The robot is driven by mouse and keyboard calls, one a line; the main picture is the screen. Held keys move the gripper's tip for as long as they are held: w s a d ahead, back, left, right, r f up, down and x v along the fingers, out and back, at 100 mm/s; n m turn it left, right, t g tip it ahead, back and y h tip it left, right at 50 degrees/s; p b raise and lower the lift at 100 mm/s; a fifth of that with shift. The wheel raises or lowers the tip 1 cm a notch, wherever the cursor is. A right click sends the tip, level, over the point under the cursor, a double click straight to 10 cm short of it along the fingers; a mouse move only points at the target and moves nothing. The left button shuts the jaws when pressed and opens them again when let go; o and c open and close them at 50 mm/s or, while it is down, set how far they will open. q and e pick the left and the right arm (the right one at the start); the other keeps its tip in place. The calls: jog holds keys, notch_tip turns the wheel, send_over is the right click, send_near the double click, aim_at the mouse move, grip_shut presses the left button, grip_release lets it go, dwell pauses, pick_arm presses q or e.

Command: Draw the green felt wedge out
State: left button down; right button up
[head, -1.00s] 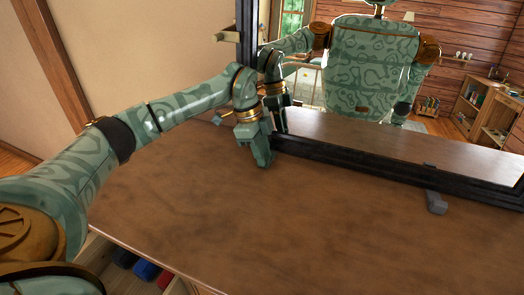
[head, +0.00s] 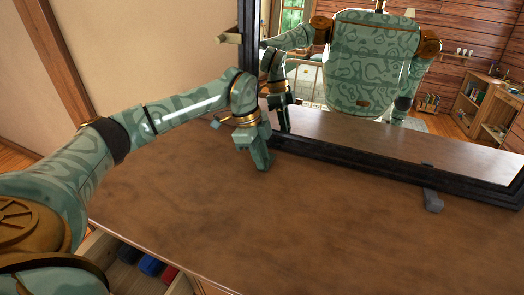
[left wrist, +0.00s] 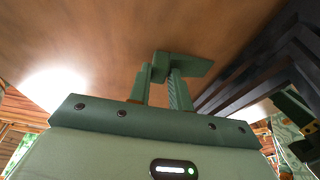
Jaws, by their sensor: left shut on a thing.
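My left gripper (head: 261,163) is low over the brown wooden top, by the near left corner of the black-framed mirror (head: 345,162). In the left wrist view its two fingers (left wrist: 162,82) are shut on the green felt wedge (left wrist: 192,66). The wedge's narrower end sticks out to the right, toward the black frame. Whether it touches the frame is not clear. In the head view the fingers hide the wedge or blend with it. My right gripper is not directly in view.
A grey block (head: 433,201) sits at the frame's lower edge on the right. A small grey piece (head: 215,124) lies left of the mirror. An open drawer (head: 98,250) with coloured rolls is below the front edge. The middle of the top is clear.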

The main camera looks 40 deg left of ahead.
pick_arm(q)
jog(key=shift+s+d+f+p, duration=0.1)
jog(key=shift+s+d+p, duration=0.1)
jog(key=shift+s+p, duration=0.4)
jog(key=shift+s+d+p, duration=0.15)
jog(key=shift+s+p, duration=0.2)
jog(key=shift+s, duration=0.35)
notch_tip(320, 180, up, 6)
jog(key=p, duration=0.5)
jog(key=shift+w, duration=0.1)
dwell(0.4)
